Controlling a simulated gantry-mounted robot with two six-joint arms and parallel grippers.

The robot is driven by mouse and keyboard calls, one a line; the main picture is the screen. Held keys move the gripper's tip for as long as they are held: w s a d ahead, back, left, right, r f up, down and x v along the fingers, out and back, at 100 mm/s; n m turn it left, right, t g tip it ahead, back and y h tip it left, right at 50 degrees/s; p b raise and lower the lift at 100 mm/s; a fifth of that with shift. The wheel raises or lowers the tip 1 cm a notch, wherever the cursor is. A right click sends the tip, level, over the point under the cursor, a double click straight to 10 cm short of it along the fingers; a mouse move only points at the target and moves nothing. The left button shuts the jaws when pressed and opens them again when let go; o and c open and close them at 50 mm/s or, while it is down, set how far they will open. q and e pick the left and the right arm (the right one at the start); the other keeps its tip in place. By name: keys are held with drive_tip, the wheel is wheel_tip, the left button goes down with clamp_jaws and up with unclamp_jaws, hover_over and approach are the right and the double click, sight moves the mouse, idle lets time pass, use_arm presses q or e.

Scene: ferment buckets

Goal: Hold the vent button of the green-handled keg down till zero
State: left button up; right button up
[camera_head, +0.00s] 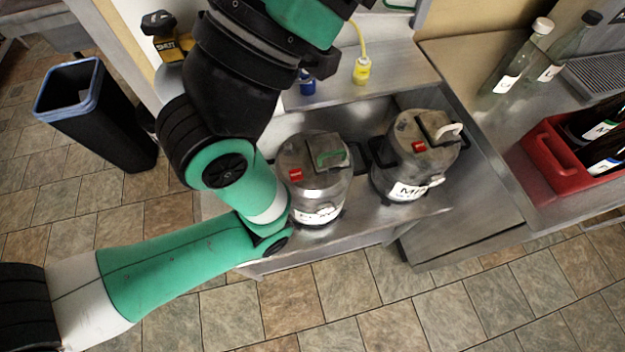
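The green-handled keg (318,191) stands upright on the metal bench, a grey steel cylinder with a white label low on its front. Its green handle (331,158) is on the right of its lid. A small red part (296,175) shows on the left of the lid; I cannot tell whether it is the vent button. No gauge reading is legible. My green, white and black arm crosses the left side of the view and overlaps the keg's left edge. Neither gripper shows, so I cannot see any contact with the keg.
A similar keg (405,164) with a white handle (448,131) stands close on the right. Clear bottles (520,60) and a red crate (548,163) are at right. A black bin (100,115) stands on the floor at left.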

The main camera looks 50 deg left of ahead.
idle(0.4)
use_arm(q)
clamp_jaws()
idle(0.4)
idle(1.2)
